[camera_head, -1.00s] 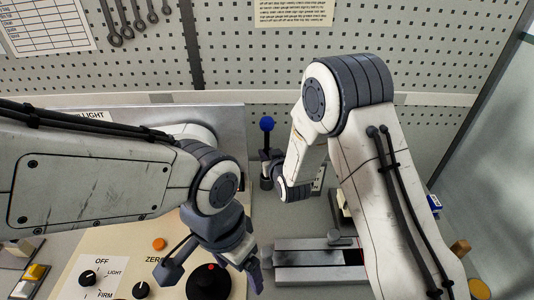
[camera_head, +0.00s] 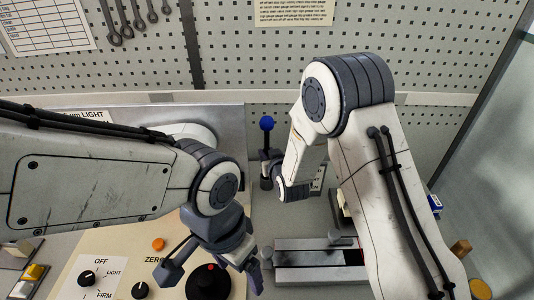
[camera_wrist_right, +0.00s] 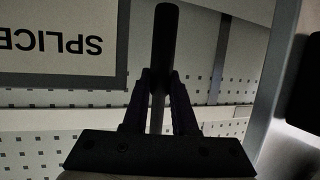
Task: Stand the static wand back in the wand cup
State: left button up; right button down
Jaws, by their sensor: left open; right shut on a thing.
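The static wand shows in the head view as a blue ball (camera_head: 267,122) on a thin upright stem, with a dark cylinder (camera_head: 266,184) below. My right gripper (camera_head: 268,158) is shut on the stem, between ball and cylinder. In the right wrist view the fingers (camera_wrist_right: 158,100) close on a grey rod that runs into a black cylinder (camera_wrist_right: 166,45). I cannot tell whether the dark cylinder is the wand's handle or part of the cup. No separate wand cup can be made out. My left gripper (camera_head: 212,272) is open and empty over the control panel.
The control panel (camera_head: 120,255) with knobs lies under my left arm. A grey slide block (camera_head: 320,262) sits right of it. A pegboard (camera_head: 230,50) stands behind. A blue item (camera_head: 435,203) and a yellow disc (camera_head: 480,289) lie at right. Bare bench shows around the wand.

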jog(key=shift+b, duration=0.4)
dwell(0.9)
jog(key=shift+f+b, duration=3.3)
jog(key=shift+f, duration=0.05)
jog(key=c, duration=0.6)
grip_release()
jog(key=shift+r, duration=0.1)
jog(key=shift+w+d, duration=0.1)
jog(key=shift+d, duration=0.05)
jog(key=v, duration=0.5)
jog(key=b+v, duration=0.1)
jog(key=v, duration=0.4)
jog(key=shift+s+b, duration=0.3)
jog(key=shift+s, duration=0.05)
